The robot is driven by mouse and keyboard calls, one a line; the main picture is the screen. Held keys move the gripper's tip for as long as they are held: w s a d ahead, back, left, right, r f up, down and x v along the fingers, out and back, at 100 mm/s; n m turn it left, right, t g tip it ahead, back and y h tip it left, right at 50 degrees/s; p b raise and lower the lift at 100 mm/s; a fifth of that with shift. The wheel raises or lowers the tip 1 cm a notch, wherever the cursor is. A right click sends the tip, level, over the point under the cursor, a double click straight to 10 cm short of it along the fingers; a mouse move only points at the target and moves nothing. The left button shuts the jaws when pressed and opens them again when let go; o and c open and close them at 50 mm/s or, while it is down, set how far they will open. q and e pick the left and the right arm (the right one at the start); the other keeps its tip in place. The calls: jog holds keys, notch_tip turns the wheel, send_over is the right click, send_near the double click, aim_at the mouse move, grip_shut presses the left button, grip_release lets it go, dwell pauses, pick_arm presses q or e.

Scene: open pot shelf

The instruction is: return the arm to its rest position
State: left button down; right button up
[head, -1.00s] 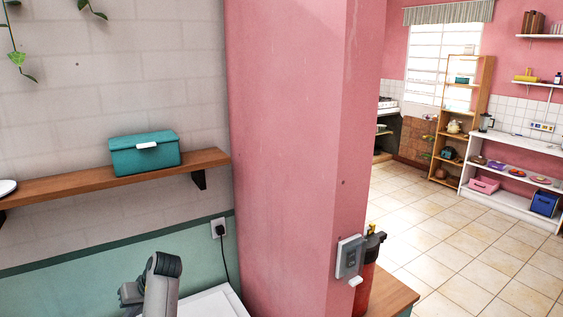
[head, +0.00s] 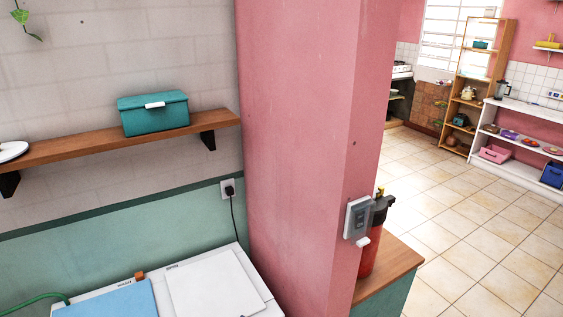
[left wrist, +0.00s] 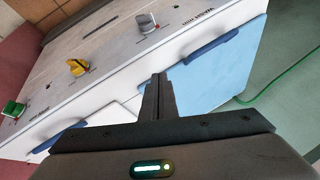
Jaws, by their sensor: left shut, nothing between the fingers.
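My left gripper (left wrist: 159,80) shows in the left wrist view with its two dark fingers pressed together and nothing between them. It points toward a white washing machine (left wrist: 85,95) with a blue lid (left wrist: 215,75) and seems to be apart from it, though the exact gap is hard to judge. No part of my arms shows in the head view now. My right gripper is in neither view.
In the head view the washing machine (head: 262,292) stands below a wooden shelf (head: 75,150) holding a teal box (head: 153,112). A pink pillar (head: 300,140) stands to its right, with a red extinguisher (head: 368,255) beside it. Tiled floor (head: 470,240) is open at right.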

pick_arm(q)
jog(key=s+d+r+m+h, duration=0.1)
jog(key=s+d+m+h, duration=0.1)
jog(key=s+d, duration=0.45)
jog(key=s+d+m+h, duration=0.1)
jog(key=s+d, duration=0.2)
jog(key=s, duration=0.6)
jog(key=s+d+r+m+h, duration=0.15)
jog(key=s+d, duration=0.25)
jog(key=s, duration=0.4)
notch_tip(320, 180, down, 35)
jog(key=s+g+b, duration=0.1)
jog(key=s+b, duration=0.1)
jog(key=b, duration=0.4)
jog(key=s+a+f+b, duration=0.1)
jog(key=s+f+b, duration=0.2)
jog(key=s+f, duration=0.5)
jog(key=s+a+f+g+b, duration=0.1)
jog(key=s+a+f+b, duration=0.1)
jog(key=s+f, duration=0.7)
notch_tip(320, 180, down, 7)
jog(key=shift+s+r+m+b, duration=0.15)
jog(key=shift+s+m+b, duration=0.15)
jog(key=shift+m+b, duration=0.25)
